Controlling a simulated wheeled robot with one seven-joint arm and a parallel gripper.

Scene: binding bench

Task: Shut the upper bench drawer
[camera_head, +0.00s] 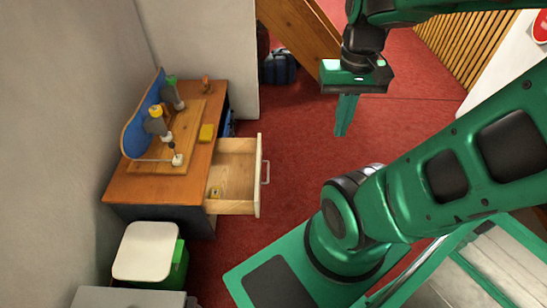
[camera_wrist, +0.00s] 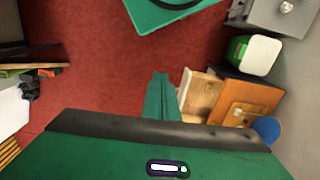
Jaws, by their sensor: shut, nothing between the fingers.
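The upper bench drawer (camera_head: 238,160) stands pulled well out of the wooden bench (camera_head: 120,187). Its white front (camera_head: 259,176) with a metal handle (camera_head: 266,172) faces right in the head view.
Tools and a blue panel (camera_head: 145,122) stand on the bench top. A white-topped green bin (camera_head: 146,250) stands in front of the bench. A dark blue bag (camera_head: 278,67) lies by the wall near a wooden beam (camera_head: 305,35). Red floor right of the drawer is clear.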

